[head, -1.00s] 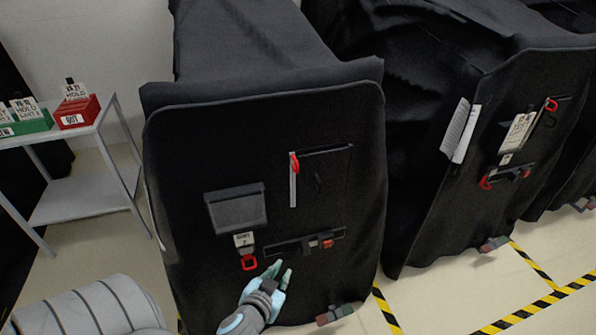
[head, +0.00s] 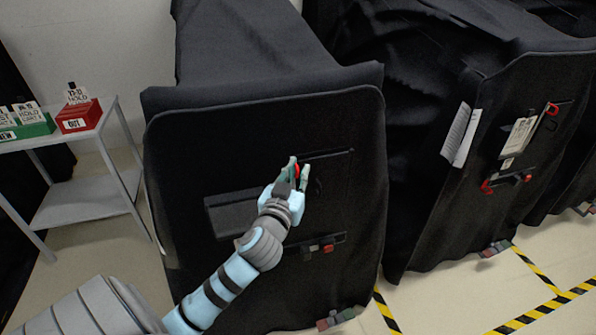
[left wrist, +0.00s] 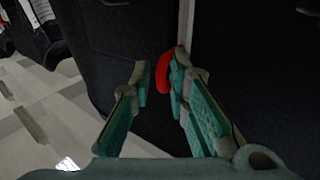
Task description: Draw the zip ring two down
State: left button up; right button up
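The red zip ring (head: 297,171) is on the front of the near black covered cart (head: 225,140), at the left end of a dark slot. My left gripper (head: 299,166) is at the ring, with a finger on either side of it. In the left wrist view the red ring (left wrist: 163,74) lies between the open fingertips, close against the right one, with a gap to the left one. A pale zip strip (left wrist: 186,22) runs beside it. Whether the ring touches a finger I cannot tell. My right gripper is not in view.
A latch with a red part (head: 327,248) and a dark flap pocket (head: 226,213) sit lower on the cover, partly behind my arm. A second covered cart (head: 425,200) stands to the right. A grey shelf (head: 85,200) with red and green boxes stands left.

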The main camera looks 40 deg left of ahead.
pick_arm(q)
jog(key=shift+w+a, duration=0.1)
grip_shut()
notch_tip(320, 180, down, 14)
jog(key=b, duration=1.2)
jog(key=shift+f+b, duration=0.25)
jog(key=shift+b, duration=0.05)
grip_release()
jog(key=shift+r, duration=0.1)
